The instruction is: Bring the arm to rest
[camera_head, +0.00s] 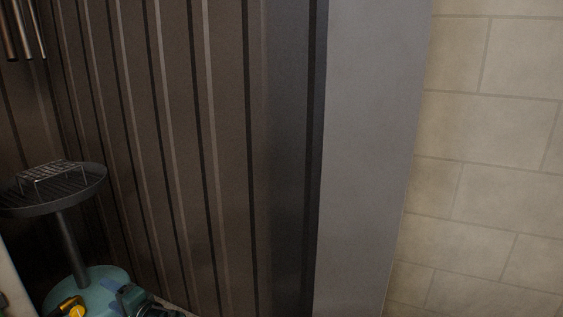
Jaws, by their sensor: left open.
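A pale part (15,285) that looks like my left arm cuts into the lower left corner at the picture's edge. I cannot make out my left gripper's fingertips clearly there, and I see nothing held. My right gripper does not show.
A dark round tray (75,199) with a wire rack (55,177) stands on a post over a teal round base (105,277). A yellow and black item (72,309) and a dark teal item (137,298) lie low there. Ribbed dark wall (180,150), grey pillar (368,150) and tiled wall (500,130) fill the rest.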

